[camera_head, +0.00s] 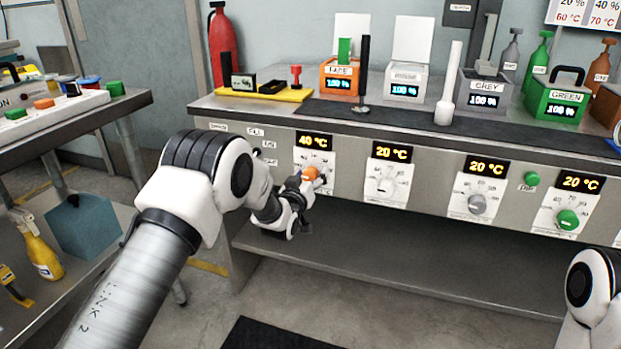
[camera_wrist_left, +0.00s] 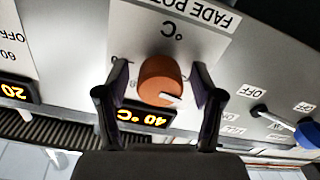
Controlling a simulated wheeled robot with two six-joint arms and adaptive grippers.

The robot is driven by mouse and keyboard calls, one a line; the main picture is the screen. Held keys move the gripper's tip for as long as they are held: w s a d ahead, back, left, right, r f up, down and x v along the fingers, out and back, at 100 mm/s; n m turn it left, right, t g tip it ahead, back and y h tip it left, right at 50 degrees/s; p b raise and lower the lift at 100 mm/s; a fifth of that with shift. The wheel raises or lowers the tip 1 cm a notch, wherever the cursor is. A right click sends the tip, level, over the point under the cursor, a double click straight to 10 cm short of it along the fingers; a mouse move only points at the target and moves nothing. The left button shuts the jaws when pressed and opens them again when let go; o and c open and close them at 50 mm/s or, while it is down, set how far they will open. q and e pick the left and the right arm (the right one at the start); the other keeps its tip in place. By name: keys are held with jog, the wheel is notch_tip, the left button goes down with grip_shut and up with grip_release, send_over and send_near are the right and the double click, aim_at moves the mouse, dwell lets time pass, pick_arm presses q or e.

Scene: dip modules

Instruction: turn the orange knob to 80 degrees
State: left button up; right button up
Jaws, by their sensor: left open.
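The orange knob (camera_head: 310,174) is on the front panel of the bench at the left, under a display (camera_head: 314,141) that reads 40 °C. In the left wrist view the orange knob (camera_wrist_left: 161,80) has a white pointer mark near its edge, and the same display (camera_wrist_left: 146,118) appears upside down. My left gripper (camera_head: 308,184) is at the knob; in the wrist view its two fingers (camera_wrist_left: 160,92) stand on either side of the knob, open, with a visible gap at each side. Part of the dial scale is hidden by the fingers. My right gripper is not in view.
A white knob (camera_head: 386,184), a grey knob (camera_head: 477,204) and a green knob (camera_head: 567,220) sit further right, each under a 20 °C display. A blue-tipped lever (camera_wrist_left: 308,133) shows in the wrist view. An open shelf (camera_head: 400,250) lies below the panel.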

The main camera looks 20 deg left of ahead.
pick_arm(q)
jog(key=c, duration=1.1)
jog(key=shift+m, duration=0.3)
jog(key=shift+c, duration=0.2)
jog(key=m+p, duration=0.1)
jog(key=m, duration=1)
jog(key=shift+m, duration=0.3)
jog(key=m, duration=0.5)
jog(key=shift+p, duration=0.35)
jog(key=m, duration=0.6)
jog(key=shift+f+m, duration=0.1)
jog(key=shift+m, duration=0.3)
jog(key=o, duration=1.1)
